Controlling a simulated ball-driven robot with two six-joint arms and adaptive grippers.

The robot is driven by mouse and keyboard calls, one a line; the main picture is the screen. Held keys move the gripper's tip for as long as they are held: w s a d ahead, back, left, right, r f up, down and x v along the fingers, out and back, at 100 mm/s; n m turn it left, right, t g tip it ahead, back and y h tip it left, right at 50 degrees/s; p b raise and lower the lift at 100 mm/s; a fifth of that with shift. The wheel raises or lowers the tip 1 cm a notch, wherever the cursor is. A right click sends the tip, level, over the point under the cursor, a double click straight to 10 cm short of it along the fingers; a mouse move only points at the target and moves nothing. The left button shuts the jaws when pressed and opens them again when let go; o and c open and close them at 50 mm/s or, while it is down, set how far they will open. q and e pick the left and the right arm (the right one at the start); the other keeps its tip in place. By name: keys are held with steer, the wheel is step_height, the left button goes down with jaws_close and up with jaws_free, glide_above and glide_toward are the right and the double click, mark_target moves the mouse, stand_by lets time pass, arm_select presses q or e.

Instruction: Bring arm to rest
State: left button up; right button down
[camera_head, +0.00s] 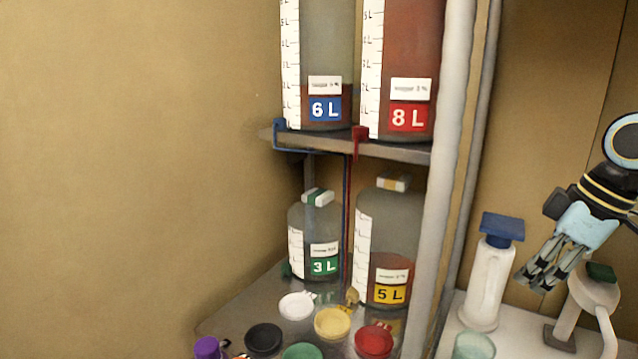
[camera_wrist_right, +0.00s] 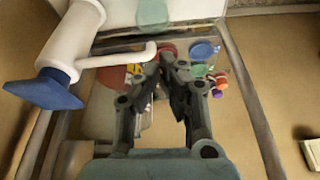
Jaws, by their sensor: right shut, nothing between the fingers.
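My right gripper (camera_head: 547,277) is at the right side of the head view, at the end of my right arm, pointing down and to the left. Its fingers are closed together with nothing between them. In the right wrist view the fingertips (camera_wrist_right: 176,72) meet near the middle of the picture. The gripper is in the air beside the white pump dispenser with a blue top (camera_head: 487,275), apart from it as far as I can tell. A second white dispenser with a green top (camera_head: 594,290) stands close to the gripper's right. My left gripper is not in view.
Lids, including a red one (camera_head: 373,341), lie in front. A white post (camera_head: 447,180) stands between rack and gripper.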

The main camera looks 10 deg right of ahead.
steer(key=s+a+f+m+h, duration=0.1)
steer(key=s+a+f+m, duration=0.2)
steer(key=s+a+f, duration=0.7)
steer(key=s+r+m+t+h, duration=0.1)
steer(key=s+m+h, duration=0.3)
steer(key=s, duration=0.8)
step_height(320, 180, down, 39)
steer(key=s+d+m+g+y+b, duration=0.1)
steer(key=s+d+y+b, duration=0.1)
steer(key=b, duration=1.2)
arm_select(q)
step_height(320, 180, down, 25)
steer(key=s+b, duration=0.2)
steer(key=b, duration=0.8)
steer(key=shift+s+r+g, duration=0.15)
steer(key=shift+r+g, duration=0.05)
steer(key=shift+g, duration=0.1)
arm_select(e)
steer(key=s+f, duration=0.9)
steer(key=f, duration=0.4)
steer(key=s+d+f+g, duration=0.1)
steer(key=s+f, duration=0.8)
steer(key=f, duration=0.5)
steer(key=shift+s+d+m+g, duration=0.2)
steer(key=shift+s+m+g, duration=0.1)
steer(key=shift+s, duration=0.05)
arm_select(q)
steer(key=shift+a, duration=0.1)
